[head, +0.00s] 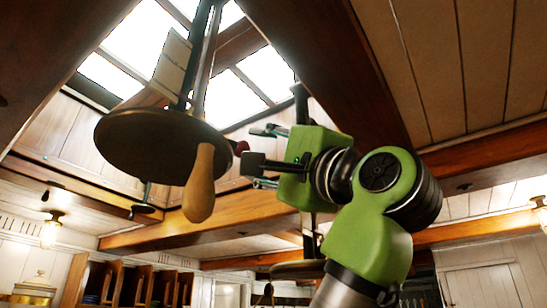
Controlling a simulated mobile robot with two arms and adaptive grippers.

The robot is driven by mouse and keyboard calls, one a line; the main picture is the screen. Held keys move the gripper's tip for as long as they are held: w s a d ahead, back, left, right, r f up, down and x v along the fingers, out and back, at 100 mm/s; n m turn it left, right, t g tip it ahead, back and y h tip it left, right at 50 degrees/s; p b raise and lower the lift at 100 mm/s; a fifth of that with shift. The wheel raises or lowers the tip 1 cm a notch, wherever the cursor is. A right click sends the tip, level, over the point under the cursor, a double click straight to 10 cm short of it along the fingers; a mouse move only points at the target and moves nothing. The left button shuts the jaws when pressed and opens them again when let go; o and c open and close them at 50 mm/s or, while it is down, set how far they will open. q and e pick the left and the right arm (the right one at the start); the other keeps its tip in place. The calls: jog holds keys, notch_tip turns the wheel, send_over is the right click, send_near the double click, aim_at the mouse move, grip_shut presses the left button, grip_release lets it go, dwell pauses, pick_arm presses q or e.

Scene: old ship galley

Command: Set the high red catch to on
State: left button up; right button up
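A small dark red knob (240,147), which may be the red catch, shows at the right edge of a dark round plate. Its mount is hidden behind the plate, and I cannot tell its setting. My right gripper (258,147), on a green arm from the right, points left just beside the knob. Its black fingers are spread apart with nothing seen between them. I cannot tell whether a finger touches the knob. My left gripper is not in view.
The dark round plate (150,150) hangs on rods below a skylight (135,45). A pale wooden handle (200,185) hangs at the plate's right side, left of my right gripper. A thick wooden beam (330,60) runs above my arm. Shelves (130,285) stand low at the back.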

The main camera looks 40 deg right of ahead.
jog(key=v, duration=0.5)
jog(key=shift+s+f, duration=0.15)
jog(key=shift+s, duration=0.15)
